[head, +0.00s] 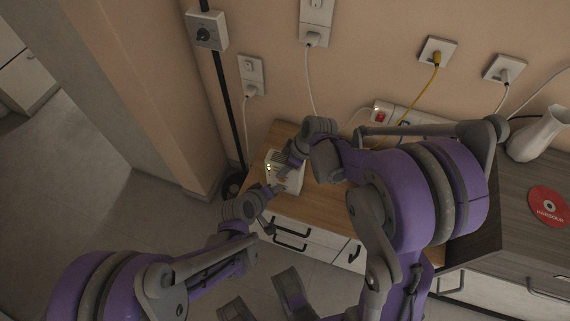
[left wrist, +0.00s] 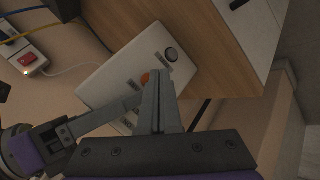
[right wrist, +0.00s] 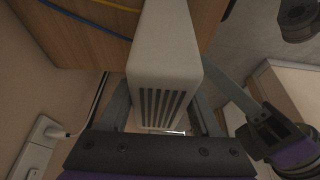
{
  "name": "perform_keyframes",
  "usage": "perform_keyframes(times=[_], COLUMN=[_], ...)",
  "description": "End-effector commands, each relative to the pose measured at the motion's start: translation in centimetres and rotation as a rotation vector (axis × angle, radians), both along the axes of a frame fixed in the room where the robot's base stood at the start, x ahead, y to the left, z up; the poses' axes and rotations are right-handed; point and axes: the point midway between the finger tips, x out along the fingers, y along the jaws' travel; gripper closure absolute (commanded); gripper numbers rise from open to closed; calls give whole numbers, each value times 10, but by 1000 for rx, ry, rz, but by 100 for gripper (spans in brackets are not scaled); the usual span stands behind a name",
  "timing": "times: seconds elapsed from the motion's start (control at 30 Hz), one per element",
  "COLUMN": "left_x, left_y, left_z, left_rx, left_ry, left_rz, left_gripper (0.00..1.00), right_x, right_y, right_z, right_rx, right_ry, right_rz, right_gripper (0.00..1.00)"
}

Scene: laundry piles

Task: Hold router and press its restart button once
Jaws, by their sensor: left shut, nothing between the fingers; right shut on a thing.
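The router (head: 291,183) is a white box with dark vent slots, at the left end of the wooden cabinet top. My right gripper (head: 288,163) is shut on it; the right wrist view shows the router (right wrist: 165,55) between the two fingers (right wrist: 165,108). The fingers hide part of the face.
A power strip with a red switch (head: 380,117) lies behind my right arm. Cables run from wall sockets (head: 437,52), one yellow. A white vase (head: 538,134) and a red disc (head: 548,206) are on the dark counter at right. A black pole (head: 228,100) stands left of the cabinet.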

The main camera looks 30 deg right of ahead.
Motion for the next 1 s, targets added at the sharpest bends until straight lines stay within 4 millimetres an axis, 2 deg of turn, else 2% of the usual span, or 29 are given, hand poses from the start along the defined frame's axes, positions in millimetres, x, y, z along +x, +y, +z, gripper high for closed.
perform_keyframes(times=[0.6, 1.0], left_x=[-35, -39], left_y=[41, 46], left_z=[0, 0], left_rx=[-1, 0], left_ry=[0, 0], left_rz=[2, 0], left_gripper=[100, 100], right_x=[0, 0], right_y=[0, 0], right_z=[0, 0], right_rx=[-1, -1], right_ry=[-1, -1], right_rz=[0, 0], right_gripper=[100, 100])
